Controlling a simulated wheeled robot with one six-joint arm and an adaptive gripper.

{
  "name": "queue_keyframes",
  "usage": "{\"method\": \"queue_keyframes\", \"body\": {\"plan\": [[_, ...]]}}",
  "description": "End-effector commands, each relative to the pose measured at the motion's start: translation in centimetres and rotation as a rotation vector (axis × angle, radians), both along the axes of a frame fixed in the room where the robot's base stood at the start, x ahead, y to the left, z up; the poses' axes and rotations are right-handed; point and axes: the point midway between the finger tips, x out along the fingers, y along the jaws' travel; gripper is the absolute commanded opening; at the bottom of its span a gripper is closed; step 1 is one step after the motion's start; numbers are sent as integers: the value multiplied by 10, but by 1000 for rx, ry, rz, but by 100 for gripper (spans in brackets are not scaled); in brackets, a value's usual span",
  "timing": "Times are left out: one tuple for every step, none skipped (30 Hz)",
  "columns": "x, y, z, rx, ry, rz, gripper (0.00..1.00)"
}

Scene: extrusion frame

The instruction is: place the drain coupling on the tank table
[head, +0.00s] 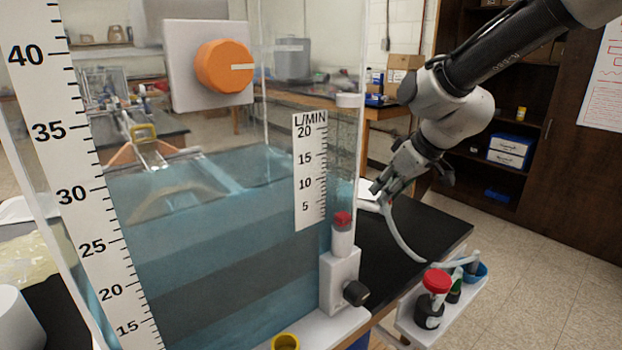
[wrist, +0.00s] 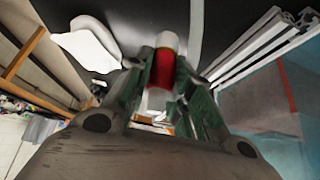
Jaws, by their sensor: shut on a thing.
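My gripper (head: 382,190) is above the black tank table (head: 425,232), to the right of the water tank. In the wrist view, my gripper (wrist: 163,85) has its fingers closed around a small red-and-white cylinder, which I take as the drain coupling (wrist: 164,66). Its white end points away from my palm. In the head view the coupling is mostly hidden by the fingers. A pale hose (head: 402,236) curves down from by the gripper toward the table's front edge. I cannot tell whether the coupling touches the tabletop.
The clear tank (head: 215,240) with blue water stands close on the left. A white object (wrist: 90,43) lies on the tabletop. The black top's right part is clear.

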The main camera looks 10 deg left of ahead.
Motion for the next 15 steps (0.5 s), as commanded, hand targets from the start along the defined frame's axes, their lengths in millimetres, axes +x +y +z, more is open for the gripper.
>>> {"method": "queue_keyframes", "body": {"plan": [[0, 0, -5, -2, 3, 0, 0], [0, 0, -10, -2, 3, 0, 0], [0, -1, -18, -2, 4, -2, 0], [0, -1, -24, -2, 4, -3, 0], [0, -1, -30, -1, 5, -6, 0], [0, -1, -39, -1, 5, -6, 0], [0, -1, -44, 0, 4, -5, 0], [0, -1, -49, -1, 4, -6, 0], [0, -1, -54, -1, 2, -6, 0], [1, -1, -57, 1, 3, -6, 0], [1, -1, -60, 1, 3, -6, 0], [0, 0, -63, 2, 2, -4, 0], [0, -1, -66, 1, 3, -5, 0], [0, -1, -71, 1, 3, -6, 0], [0, -1, -78, -1, 3, -6, 0]]}}
